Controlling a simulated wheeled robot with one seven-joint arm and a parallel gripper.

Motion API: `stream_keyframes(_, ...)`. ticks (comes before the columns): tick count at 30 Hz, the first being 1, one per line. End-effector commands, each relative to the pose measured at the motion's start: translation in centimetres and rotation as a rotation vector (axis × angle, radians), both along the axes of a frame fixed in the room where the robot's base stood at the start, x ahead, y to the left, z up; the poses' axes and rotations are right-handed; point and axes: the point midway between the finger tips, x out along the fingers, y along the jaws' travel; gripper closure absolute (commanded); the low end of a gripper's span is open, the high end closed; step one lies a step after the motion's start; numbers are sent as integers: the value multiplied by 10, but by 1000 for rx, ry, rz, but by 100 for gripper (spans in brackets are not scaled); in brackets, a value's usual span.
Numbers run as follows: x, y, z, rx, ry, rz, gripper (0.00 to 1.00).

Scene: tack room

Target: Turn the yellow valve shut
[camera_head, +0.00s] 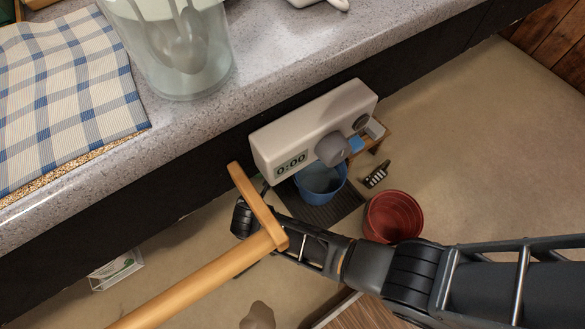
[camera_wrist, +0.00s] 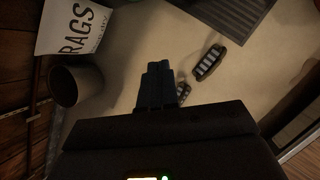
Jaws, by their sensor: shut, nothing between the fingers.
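I see no yellow valve in either view. The white box (camera_head: 300,125) on the counter's front has a 0:00 display and a grey knob (camera_head: 332,149); no yellow part shows on it. In the wrist view my gripper (camera_wrist: 158,68) is shut and empty, its fingers together above the pale floor. In the head view the end of my arm is below and left of the white box, partly hidden behind a wooden T-shaped handle (camera_head: 200,278). The fingertips cannot be made out clearly there.
A blue bucket (camera_head: 320,184) and a red bucket (camera_head: 394,216) stand below the white box. A brush-like thing (camera_wrist: 209,63) lies on the floor. A RAGS sign (camera_wrist: 82,27) and a dark bin (camera_wrist: 76,87) are at left. The counter (camera_head: 270,55) overhangs; floor at right is clear.

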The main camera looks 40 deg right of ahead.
Motion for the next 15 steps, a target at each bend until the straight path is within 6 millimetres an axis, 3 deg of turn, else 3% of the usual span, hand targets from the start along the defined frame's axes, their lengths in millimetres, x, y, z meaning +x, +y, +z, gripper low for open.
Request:
stream_keyframes(1, -6, 16, -25, 90, -14, 39, 100)
stream_keyframes(3, -8, 38, -40, 213, -59, 87, 100)
stream_keyframes(8, -10, 72, -57, 458, -220, 141, 100)
stream_keyframes(11, -8, 79, -58, 573, -360, 137, 100)
stream_keyframes(15, -4, 65, -52, 668, -594, 80, 100)
